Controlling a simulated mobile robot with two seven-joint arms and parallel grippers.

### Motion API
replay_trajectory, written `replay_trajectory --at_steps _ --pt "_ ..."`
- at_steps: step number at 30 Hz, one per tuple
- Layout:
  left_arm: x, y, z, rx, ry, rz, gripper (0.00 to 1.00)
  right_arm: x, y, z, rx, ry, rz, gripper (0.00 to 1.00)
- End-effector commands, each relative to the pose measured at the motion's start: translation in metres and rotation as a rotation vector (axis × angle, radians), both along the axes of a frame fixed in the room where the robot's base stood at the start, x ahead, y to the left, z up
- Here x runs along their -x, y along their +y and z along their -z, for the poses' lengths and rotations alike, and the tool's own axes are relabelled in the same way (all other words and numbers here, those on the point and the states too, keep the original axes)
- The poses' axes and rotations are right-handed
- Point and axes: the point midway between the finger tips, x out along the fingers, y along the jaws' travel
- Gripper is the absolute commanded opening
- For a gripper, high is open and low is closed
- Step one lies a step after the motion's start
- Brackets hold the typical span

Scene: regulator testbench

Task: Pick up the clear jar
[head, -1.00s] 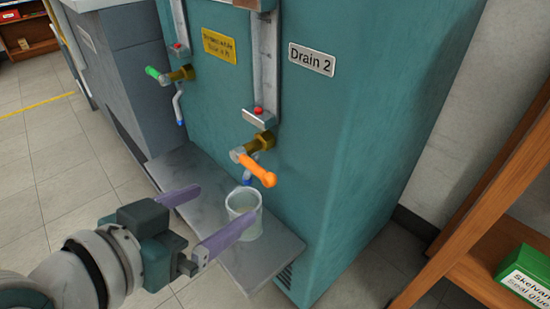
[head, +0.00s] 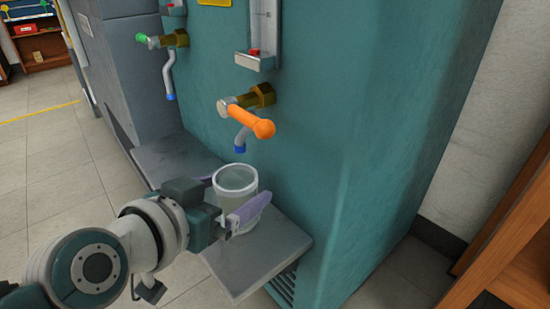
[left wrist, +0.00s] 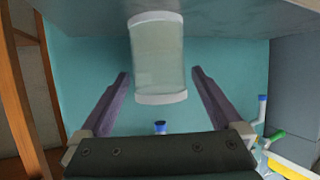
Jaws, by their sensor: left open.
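The clear jar (head: 235,181) stands upright on the grey shelf (head: 262,262) under the orange-handled drain valve. In the left wrist view the jar (left wrist: 158,58) lies between the two purple fingers of my left gripper (left wrist: 158,85), with a gap on each side. My left gripper (head: 228,208) is open at the jar. In the head view one finger passes in front of the jar's lower right side, and the other finger is mostly hidden. My right gripper is not in view.
The orange valve handle (head: 251,122) and its blue-tipped spout (head: 240,146) hang above the jar. A green-handled valve (head: 160,41) is to the left. The teal cabinet (head: 330,120) stands close behind. A wooden shelf (head: 515,250) is at right.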

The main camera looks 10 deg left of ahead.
Motion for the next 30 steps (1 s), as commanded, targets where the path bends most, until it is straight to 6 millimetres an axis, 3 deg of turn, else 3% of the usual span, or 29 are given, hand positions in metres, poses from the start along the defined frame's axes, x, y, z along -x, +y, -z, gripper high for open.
replay_trajectory --at_steps 3,11,30 --pt "-0.0132 -0.0032 0.0073 0.001 -0.002 -0.001 1.00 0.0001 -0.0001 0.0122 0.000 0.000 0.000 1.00" --pt "-0.0157 -0.0039 0.0055 0.000 0.000 -0.001 1.00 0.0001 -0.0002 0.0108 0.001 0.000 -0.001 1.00" --pt "-0.0155 -0.0037 0.0057 0.000 0.000 -0.001 0.29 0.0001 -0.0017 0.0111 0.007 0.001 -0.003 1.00"
